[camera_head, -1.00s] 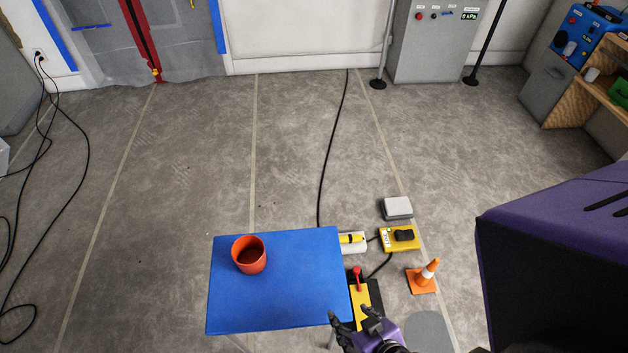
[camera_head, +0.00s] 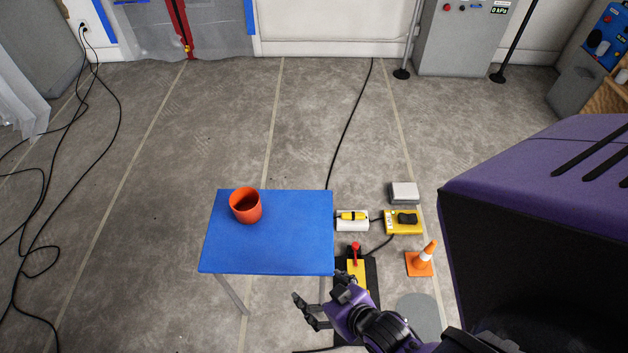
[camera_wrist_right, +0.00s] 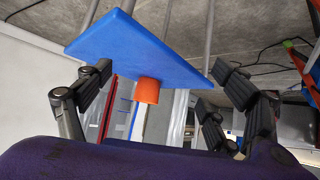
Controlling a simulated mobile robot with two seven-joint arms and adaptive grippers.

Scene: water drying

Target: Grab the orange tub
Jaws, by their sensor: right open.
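The orange tub (camera_head: 246,207) stands upright and open-topped on the blue table (camera_head: 270,250), near its far left part. My right gripper (camera_head: 318,292) is open and empty, off the table's near right corner and apart from the tub. In the right wrist view the picture is upside down: the tub (camera_wrist_right: 147,91) and the blue tabletop (camera_wrist_right: 135,48) show between the spread fingers (camera_wrist_right: 165,95), some way off. My left gripper is not in view.
Right of the table are a yellow device with a red lever (camera_head: 356,262), a yellow box (camera_head: 404,222), a white case (camera_head: 352,220), a grey box (camera_head: 403,192) and an orange-white cone (camera_head: 421,260). Black cables cross the floor. The tabletop around the tub is clear.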

